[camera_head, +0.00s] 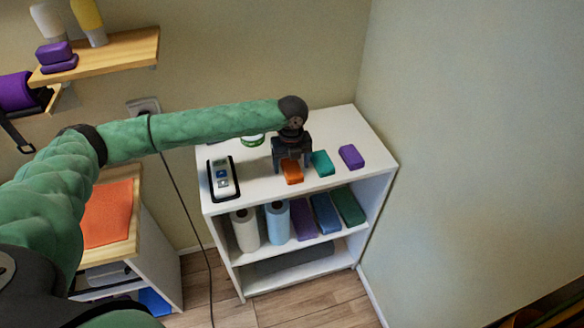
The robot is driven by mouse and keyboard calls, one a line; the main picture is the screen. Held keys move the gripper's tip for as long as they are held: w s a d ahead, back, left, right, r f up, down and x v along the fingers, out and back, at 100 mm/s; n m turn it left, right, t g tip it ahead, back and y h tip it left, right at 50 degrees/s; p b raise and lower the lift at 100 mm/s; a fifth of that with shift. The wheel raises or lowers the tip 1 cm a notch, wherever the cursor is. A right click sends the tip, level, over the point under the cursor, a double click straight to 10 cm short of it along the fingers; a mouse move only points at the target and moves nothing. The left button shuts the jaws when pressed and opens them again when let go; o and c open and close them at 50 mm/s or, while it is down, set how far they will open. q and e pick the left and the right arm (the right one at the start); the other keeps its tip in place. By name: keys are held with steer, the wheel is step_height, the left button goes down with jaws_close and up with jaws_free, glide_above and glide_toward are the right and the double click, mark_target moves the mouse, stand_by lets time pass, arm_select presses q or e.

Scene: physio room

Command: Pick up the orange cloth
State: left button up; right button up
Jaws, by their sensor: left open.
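A small orange block-shaped piece (292,174), which looks like the orange cloth folded up, lies on the white shelf unit's top (255,185), near its front edge. My left gripper (291,168) points down over it from behind, with its fingers open. The gripper hides the back part of the orange piece, and I cannot tell whether the fingers touch it. A larger flat orange sheet (108,213) lies on a wooden cabinet top at the left. My right gripper is out of view.
A teal piece (321,163) sits close to the right of the orange one, with a purple piece (351,156) further right. A white handheld device (222,178) lies on the left. A green-rimmed round item (252,140) is behind. A wall bounds the right side.

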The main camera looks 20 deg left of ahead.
arm_select(q)
steer(key=shift+f, duration=0.2)
steer(key=shift+c, duration=0.4)
steer(key=c, duration=1)
steer(key=shift+r, duration=0.15)
